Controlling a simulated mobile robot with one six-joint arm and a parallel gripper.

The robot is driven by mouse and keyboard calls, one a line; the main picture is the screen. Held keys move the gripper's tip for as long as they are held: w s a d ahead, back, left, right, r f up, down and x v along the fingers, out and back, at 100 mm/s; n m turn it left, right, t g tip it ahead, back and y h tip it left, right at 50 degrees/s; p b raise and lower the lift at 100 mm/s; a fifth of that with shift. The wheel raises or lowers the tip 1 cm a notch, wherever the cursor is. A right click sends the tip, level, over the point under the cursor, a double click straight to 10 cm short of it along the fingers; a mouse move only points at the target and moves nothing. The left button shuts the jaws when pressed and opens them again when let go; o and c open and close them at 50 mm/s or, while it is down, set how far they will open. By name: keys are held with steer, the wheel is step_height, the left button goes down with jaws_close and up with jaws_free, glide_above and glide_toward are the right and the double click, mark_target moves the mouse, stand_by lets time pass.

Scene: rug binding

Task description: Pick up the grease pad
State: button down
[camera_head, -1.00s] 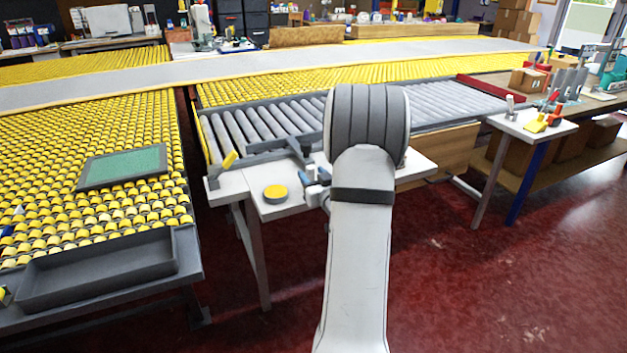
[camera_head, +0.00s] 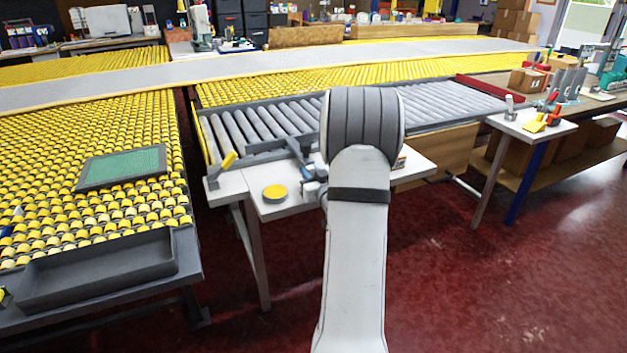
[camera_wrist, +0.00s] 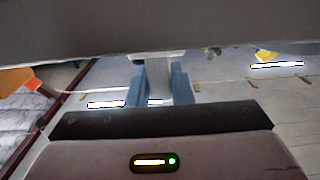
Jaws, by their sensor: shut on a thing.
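A low round tin with a yellow top (camera_head: 275,193), which may be the grease pad, sits on the white side table (camera_head: 285,209). My gripper (camera_wrist: 159,90) shows in the wrist view with two blue fingers, shut on a narrow pale grey thing (camera_wrist: 158,75). I cannot tell what this thing is. In the head view my arm hides most of the gripper, just right of the tin; only a grey-blue part shows beside the arm. A yellow thing at the upper right of the wrist view is too small to name.
A roller conveyor (camera_head: 255,125) with a dark bracket lies behind the table. A green pad in a grey frame (camera_head: 122,167) and an empty dark tray (camera_head: 98,268) lie at the left. A small stand (camera_head: 530,128) with clamps is at right. Red floor is clear in front.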

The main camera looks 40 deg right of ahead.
mark_target(310, 166)
step_height(310, 166, up, 10)
steer(key=shift+r+p, duration=0.1)
steer(key=shift+p, duration=0.65)
steer(key=shift+w, duration=0.15)
stand_by(1.3)
